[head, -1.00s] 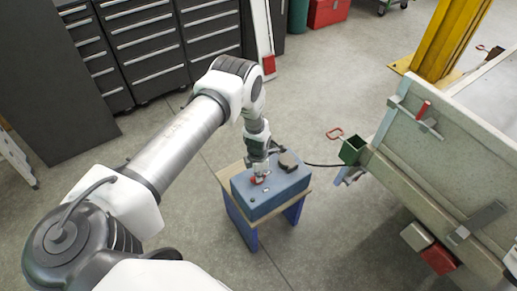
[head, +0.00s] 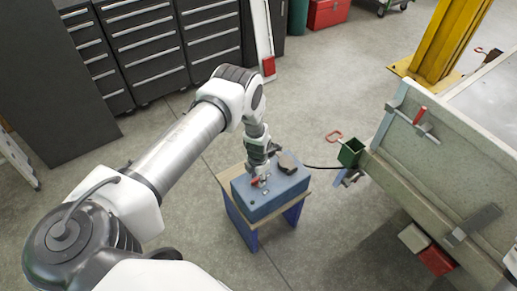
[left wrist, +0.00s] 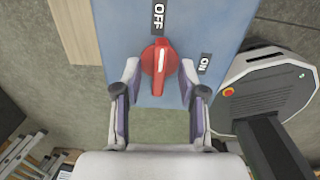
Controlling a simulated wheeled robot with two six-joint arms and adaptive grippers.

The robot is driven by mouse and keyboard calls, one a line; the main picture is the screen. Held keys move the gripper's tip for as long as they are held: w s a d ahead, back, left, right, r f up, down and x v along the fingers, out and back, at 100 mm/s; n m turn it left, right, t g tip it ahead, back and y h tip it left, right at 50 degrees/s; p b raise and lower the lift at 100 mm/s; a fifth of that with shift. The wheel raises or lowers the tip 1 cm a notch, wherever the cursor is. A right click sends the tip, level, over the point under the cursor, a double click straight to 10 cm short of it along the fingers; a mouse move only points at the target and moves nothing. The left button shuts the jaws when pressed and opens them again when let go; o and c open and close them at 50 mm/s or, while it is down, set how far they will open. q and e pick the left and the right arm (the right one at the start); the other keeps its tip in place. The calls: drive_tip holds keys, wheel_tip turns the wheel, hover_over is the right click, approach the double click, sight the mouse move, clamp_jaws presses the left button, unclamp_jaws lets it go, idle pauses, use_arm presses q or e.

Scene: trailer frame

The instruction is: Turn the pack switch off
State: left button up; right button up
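The pack switch (left wrist: 160,66) is a red rotary knob with a white line on the blue pack (left wrist: 205,22). In the left wrist view its white line points up toward the OFF label (left wrist: 158,15); the ON label (left wrist: 203,64) is at its right. In the head view the pack (head: 270,203) sits on a small stand. My left gripper (left wrist: 160,76) has its fingers apart on either side of the knob, close to its edges; contact is not clear. It also shows over the pack in the head view (head: 261,179). My right gripper is not in view.
The stand (head: 229,181) has a wooden top and blue legs. A black cable (head: 322,167) runs from the pack toward a green box (head: 350,152) at the trailer frame (head: 440,150) on the right. Dark drawer cabinets (head: 160,50) stand behind. Floor around the stand is clear.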

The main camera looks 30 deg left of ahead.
use_arm(q)
drive_tip(key=shift+r, duration=0.1)
wheel_tip(320, 180, up, 6)
drive_tip(key=p, duration=0.5)
idle(0.4)
